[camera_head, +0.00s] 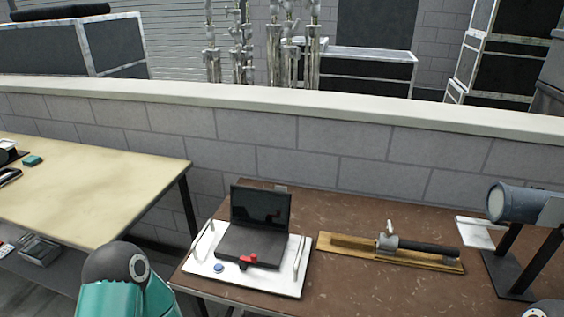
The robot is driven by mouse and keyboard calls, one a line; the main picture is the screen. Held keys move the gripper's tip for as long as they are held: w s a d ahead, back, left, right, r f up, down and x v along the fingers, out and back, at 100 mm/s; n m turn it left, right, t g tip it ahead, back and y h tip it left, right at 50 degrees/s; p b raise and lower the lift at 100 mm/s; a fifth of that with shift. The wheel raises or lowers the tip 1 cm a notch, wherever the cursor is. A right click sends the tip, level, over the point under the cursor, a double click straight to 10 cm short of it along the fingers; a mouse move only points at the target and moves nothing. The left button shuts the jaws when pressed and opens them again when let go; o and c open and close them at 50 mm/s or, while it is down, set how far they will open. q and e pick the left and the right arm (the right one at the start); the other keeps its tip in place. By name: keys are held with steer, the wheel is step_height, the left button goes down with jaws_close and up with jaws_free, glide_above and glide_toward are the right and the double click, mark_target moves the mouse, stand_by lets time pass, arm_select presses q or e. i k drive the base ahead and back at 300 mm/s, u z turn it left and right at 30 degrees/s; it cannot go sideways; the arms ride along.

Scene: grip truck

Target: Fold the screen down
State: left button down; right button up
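A dark laptop-like device stands on a white tray (290,286) on the brown table. Its screen (261,207) is raised, roughly upright, at the back of its dark base (250,246). A red item (249,259) lies at the base's front edge, and a blue round item (219,267) is on the tray to its left. The tray has a pale handle on each side. My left arm's dark and teal link shows at the bottom left, but its gripper is not in view. Only a small piece of my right arm may show at the bottom right corner, with no gripper.
A wooden board (350,247) with a metal clamp and dark rod lies right of the tray. A grey cylinder (526,204) on a dark stand is at the far right. A beige table (90,185) stands left. A low block wall (380,165) runs behind the tables.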

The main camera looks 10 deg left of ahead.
mark_target(249, 206)
steer(key=z, duration=0.9)
steer(key=k, duration=1.3)
steer(key=u, duration=0.3)
steer(key=i, duration=1)
